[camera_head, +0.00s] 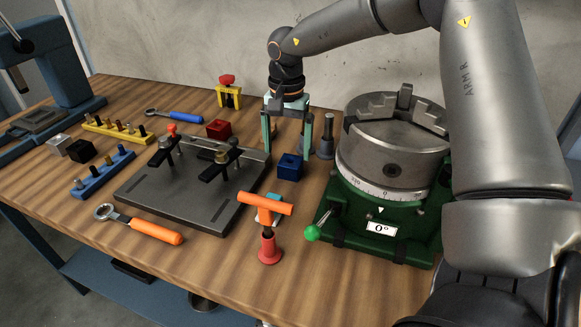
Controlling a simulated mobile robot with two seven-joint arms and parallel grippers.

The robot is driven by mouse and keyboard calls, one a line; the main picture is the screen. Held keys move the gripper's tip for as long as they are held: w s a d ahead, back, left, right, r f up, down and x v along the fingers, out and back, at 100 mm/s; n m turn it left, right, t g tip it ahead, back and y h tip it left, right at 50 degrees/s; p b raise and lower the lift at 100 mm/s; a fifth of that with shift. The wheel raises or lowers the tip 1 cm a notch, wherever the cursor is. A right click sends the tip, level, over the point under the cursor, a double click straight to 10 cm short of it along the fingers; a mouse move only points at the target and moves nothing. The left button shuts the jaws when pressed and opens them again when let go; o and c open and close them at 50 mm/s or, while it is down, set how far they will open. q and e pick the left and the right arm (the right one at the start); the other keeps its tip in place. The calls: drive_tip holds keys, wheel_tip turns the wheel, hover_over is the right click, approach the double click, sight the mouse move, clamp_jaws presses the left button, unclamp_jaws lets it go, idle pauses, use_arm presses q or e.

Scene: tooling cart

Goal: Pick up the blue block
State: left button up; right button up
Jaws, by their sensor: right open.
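The blue block (289,167) sits on the wooden cart top, between the dark fixture plate and the green rotary table. It looks like a small cube with a darker recess or hole on its top. My right gripper (287,143) comes down from above and behind the block. Its two fingers are spread apart and point downward, with nothing held between them. The block shows just in front of and below the fingers. I cannot tell whether the fingers straddle it or stand behind it. My left gripper is not in view.
The green rotary table with its grey chuck (395,140) stands close on the right. The fixture plate (180,203) with clamps lies left. A red block (219,129), an orange-handled tool (264,204) and a grey stepped part (325,147) are nearby.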

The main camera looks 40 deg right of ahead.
sight(291, 160)
drive_tip(key=f, duration=0.4)
drive_tip(key=shift+s+d+f, duration=0.2)
drive_tip(key=shift+d+f, duration=0.15)
drive_tip(key=shift+r, duration=0.1)
clamp_jaws()
idle(0.3)
